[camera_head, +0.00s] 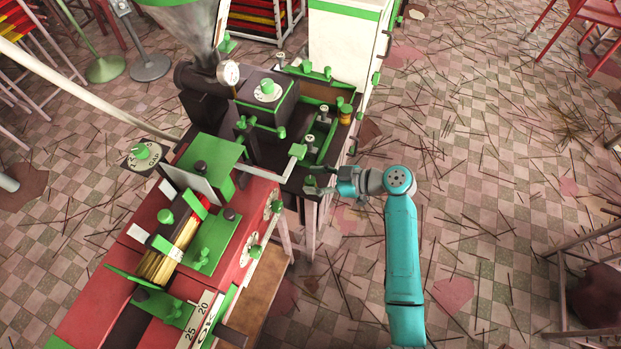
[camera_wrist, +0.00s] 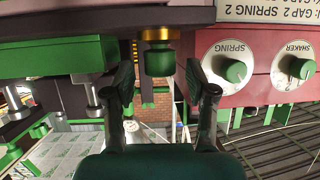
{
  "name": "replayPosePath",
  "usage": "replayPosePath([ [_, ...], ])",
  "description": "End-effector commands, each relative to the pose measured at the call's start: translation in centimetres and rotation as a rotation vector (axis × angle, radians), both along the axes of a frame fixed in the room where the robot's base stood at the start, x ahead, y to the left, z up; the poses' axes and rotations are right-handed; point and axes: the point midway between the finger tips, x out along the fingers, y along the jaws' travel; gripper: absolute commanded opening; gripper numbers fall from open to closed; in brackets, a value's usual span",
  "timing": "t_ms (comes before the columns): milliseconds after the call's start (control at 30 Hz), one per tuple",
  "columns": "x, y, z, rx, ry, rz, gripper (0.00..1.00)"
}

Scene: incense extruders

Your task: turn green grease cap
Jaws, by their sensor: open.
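The green grease cap (camera_wrist: 160,61) shows in the wrist view below a brass collar (camera_wrist: 157,34) under a dark part of the machine. My gripper (camera_wrist: 158,82) is open, with one dark fingertip to the left of the cap and one to the right. Gaps show on both sides, and I see no contact. In the head view my gripper (camera_head: 323,189) is at the right end of the dark machine part. Small green parts lie close to its tips there, and I cannot tell which is the cap.
A red panel with a SPRING dial (camera_wrist: 232,65) and a SHAKER dial (camera_wrist: 293,66) is right of the fingers. Metal posts under a green block (camera_wrist: 92,60) are at the left. In the head view the red machine (camera_head: 75,300) fills the lower left. Stick-strewn tiled floor (camera_head: 480,230) lies at right.

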Motion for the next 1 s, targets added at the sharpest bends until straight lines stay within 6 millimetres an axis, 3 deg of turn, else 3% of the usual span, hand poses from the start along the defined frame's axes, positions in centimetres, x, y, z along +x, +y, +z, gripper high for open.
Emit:
replayPosePath([
  [200, 0.39, 1.32, -0.58, 0.000, 0.000, 0.000, 0.56],
  [467, 0.45, 1.40, -0.63, 0.000, 0.001, -0.001, 0.56],
  [500, 0.45, 1.39, -0.63, 0.000, 0.001, -0.001, 0.54],
  [700, 0.45, 1.38, -0.62, 0.000, 0.001, -0.001, 0.04],
  [733, 0.45, 1.38, -0.62, 0.000, 0.001, -0.001, 0.00],
  [1000, 0.40, 1.39, -0.63, 0.000, 0.001, -0.016, 0.00],
])
